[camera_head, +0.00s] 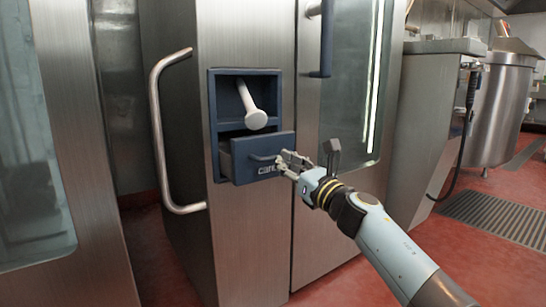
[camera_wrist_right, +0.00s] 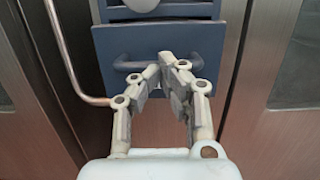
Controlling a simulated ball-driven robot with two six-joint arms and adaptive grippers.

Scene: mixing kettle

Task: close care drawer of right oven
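The care drawer (camera_head: 258,158) of the oven is a dark blue box low in a blue recess. It stands pulled out, its front apart from the oven face. Its bar handle (camera_head: 264,157) crosses the drawer front. In the right wrist view, the blue drawer front (camera_wrist_right: 112,43) and part of the handle (camera_wrist_right: 124,65) show. My right gripper (camera_head: 283,162) is at the handle, its fingertips (camera_wrist_right: 163,67) together in front of the drawer front. The fingers hide the handle's middle; I cannot tell whether they touch it. My left gripper is not in view.
A white cylindrical piece (camera_head: 252,106) sticks out of the recess above the drawer. A curved metal door handle (camera_head: 157,130) is at the left, and a dark door handle (camera_head: 327,40) is at upper right. Red floor (camera_head: 345,283) lies below.

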